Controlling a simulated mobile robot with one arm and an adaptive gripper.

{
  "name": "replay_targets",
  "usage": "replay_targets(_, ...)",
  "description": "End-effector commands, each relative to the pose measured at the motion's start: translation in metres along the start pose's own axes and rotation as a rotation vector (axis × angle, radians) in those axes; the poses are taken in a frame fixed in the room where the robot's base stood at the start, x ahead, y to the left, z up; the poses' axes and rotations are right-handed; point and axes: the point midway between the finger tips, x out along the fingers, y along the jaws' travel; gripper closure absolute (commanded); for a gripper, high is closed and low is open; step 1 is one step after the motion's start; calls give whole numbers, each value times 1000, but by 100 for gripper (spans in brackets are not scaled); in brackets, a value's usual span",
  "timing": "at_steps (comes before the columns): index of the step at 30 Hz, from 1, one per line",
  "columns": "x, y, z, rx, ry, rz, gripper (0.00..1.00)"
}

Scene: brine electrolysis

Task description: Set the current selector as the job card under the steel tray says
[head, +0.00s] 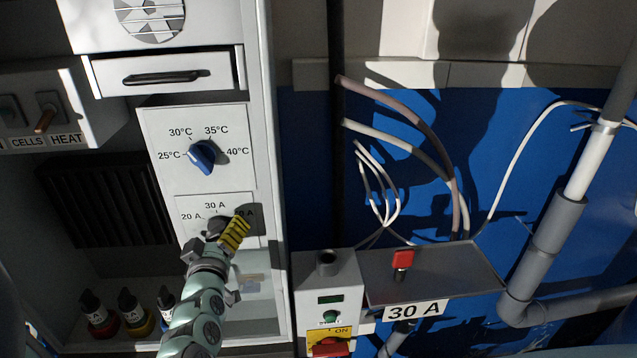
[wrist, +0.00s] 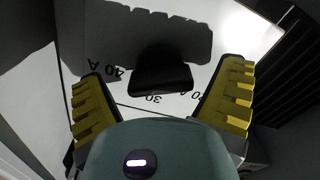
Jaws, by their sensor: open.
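The current selector is a black knob (wrist: 160,72) on a white panel. In the wrist view its upside-down labels read 40 A, 30 and a partly covered 20 A. In the head view the selector panel (head: 184,203) is largely covered by my gripper (head: 230,230). My gripper, with yellow ridged fingers, is open, and in the wrist view (wrist: 163,85) one finger stands on each side of the knob with gaps. I cannot tell which mark the knob points to. The job card (head: 414,310) under the steel tray (head: 437,272) reads 30 A.
A blue temperature knob (head: 201,157) sits just above the selector, under a drawer (head: 165,73). A CELLS/HEAT switch box (head: 45,115) is at left. Small bottles (head: 98,315) stand lower left. A control box (head: 328,290) and a red-topped item (head: 402,262) are at right.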

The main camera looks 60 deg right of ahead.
Motion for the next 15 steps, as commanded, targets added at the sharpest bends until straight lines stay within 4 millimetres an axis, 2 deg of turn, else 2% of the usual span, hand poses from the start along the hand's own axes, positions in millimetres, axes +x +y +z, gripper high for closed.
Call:
replay_targets(7,0,0,0,-1,0,1,10)
replay_targets(15,0,0,0,-1,1,0,38)
